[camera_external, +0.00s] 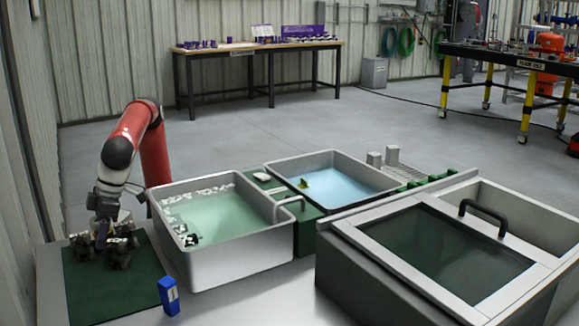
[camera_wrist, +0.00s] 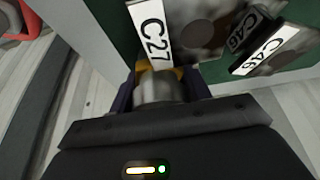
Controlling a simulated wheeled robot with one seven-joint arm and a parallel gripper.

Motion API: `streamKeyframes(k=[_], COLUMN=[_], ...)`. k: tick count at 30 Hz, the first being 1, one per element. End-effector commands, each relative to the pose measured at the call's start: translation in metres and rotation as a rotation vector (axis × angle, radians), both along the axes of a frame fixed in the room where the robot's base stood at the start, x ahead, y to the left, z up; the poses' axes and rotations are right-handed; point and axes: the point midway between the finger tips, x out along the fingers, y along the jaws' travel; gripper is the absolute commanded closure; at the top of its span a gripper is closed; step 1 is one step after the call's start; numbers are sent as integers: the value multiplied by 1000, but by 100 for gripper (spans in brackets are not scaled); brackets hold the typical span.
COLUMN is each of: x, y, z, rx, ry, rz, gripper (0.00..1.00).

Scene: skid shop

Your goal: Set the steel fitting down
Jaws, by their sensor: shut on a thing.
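My gripper (camera_external: 103,232) is low over the dark green mat (camera_external: 86,290) at the left, among a small cluster of grey fittings (camera_external: 118,256). In the wrist view my gripper (camera_wrist: 160,78) is shut on a steel fitting (camera_wrist: 198,28) with a white tag reading C27. The jaws hide part of it. Other tagged fittings (camera_wrist: 280,60) lie close by on the right, above the green mat. I cannot tell whether the held fitting touches the mat.
A blue box (camera_external: 168,295) stands at the mat's right front corner. A sink with greenish liquid (camera_external: 240,255) is just right of the mat, with a blue-water basin (camera_external: 352,165) beyond. A lidded grey tank (camera_external: 375,275) stands at the right. The mat's front is clear.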

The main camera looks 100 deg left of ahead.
Motion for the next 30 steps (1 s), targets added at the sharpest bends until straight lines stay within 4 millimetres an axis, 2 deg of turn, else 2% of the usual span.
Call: streamKeyframes(k=[8, 18, 21, 25, 30], x=[1, 1, 1, 0, 0], y=[-1, -1, -1, -1, 0], z=[46, 140, 161, 180, 191], rx=[-5, -5, -4, -2, -1], ry=[-2, -1, -1, -1, -1], rz=[1, 0, 0, 1, -1], gripper=[84, 84, 84, 84, 84])
